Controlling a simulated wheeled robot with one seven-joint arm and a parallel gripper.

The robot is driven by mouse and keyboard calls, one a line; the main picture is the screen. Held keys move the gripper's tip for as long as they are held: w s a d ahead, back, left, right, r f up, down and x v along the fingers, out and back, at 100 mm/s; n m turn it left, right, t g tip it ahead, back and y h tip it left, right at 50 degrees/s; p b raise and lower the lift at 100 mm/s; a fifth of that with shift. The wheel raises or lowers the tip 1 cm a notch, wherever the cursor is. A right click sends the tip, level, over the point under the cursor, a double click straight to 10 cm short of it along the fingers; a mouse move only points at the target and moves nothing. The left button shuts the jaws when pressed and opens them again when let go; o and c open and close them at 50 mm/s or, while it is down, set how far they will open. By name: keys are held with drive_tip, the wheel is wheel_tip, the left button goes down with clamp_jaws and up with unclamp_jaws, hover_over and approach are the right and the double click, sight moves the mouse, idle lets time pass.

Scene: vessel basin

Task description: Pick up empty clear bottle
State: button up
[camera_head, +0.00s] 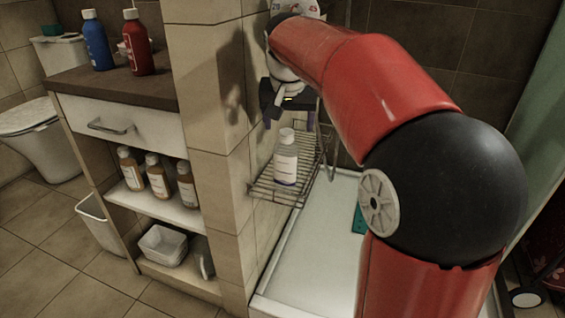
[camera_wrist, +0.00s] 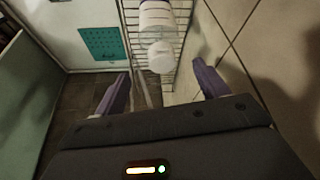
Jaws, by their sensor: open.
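A clear bottle (camera_head: 286,160) with a white cap and a label stands upright on a wire rack (camera_head: 262,190) fixed to the tiled wall. In the wrist view the bottle (camera_wrist: 158,22) shows cap toward the camera, ahead of and between the lines of the two purple fingers. My gripper (camera_wrist: 160,88) is open with nothing between its fingers. I cannot tell whether the bottle is empty.
A tiled wall (camera_head: 217,140) stands left of the rack, with a shelf unit holding several bottles beyond it. A white shower tray (camera_head: 315,255) lies below. A teal mat (camera_wrist: 101,44) lies on the tray. A green panel (camera_head: 540,120) stands at the right.

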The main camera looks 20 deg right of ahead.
sight(286, 131)
drive_tip(key=x, duration=0.5)
drive_tip(key=shift+a+f, duration=0.3)
drive_tip(key=shift+f, duration=0.1)
clamp_jaws()
